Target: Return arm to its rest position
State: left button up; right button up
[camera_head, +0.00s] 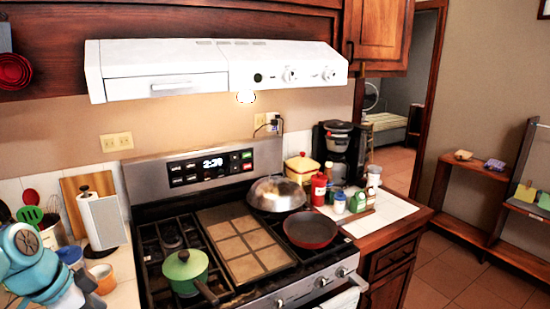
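Part of my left arm, teal and white, shows at the lower left edge of the head view, in front of the left counter. Its gripper fingers cannot be made out in the frame. My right arm and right gripper are not in view.
A stove (292,292) holds a green pot (184,268), a red pan (310,231) and a lidded pan (276,193). A white range hood (215,68) hangs above. A paper towel roll (101,220) and orange cup (103,278) stand near my arm. Open floor lies at right.

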pick_arm(q)
jog(key=s+d+f+n+g, duration=0.15)
jog(key=d+f, duration=0.25)
jog(key=f, duration=0.5)
jog(key=d+f+n, duration=0.2)
jog(key=d+f, duration=0.2)
jog(key=f, duration=0.4)
jog(key=d+f+n, duration=0.2)
jog(key=d+f, duration=0.2)
jog(key=f, duration=0.5)
jog(key=s+d+f+n, duration=0.2)
jog(key=s+d+f, duration=0.3)
jog(key=s, duration=0.3)
jog(key=s+d+f+n+g, duration=0.1)
jog(key=s+d+f+n, duration=0.2)
jog(key=s+d+f, duration=0.2)
jog(key=s+f, duration=0.2)
jog(key=s, duration=0.1)
jog(key=shift+d+h, duration=0.15)
jog(key=shift+h, duration=0.25)
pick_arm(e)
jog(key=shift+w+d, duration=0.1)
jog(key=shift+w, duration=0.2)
pick_arm(q)
jog(key=shift+s, duration=0.1)
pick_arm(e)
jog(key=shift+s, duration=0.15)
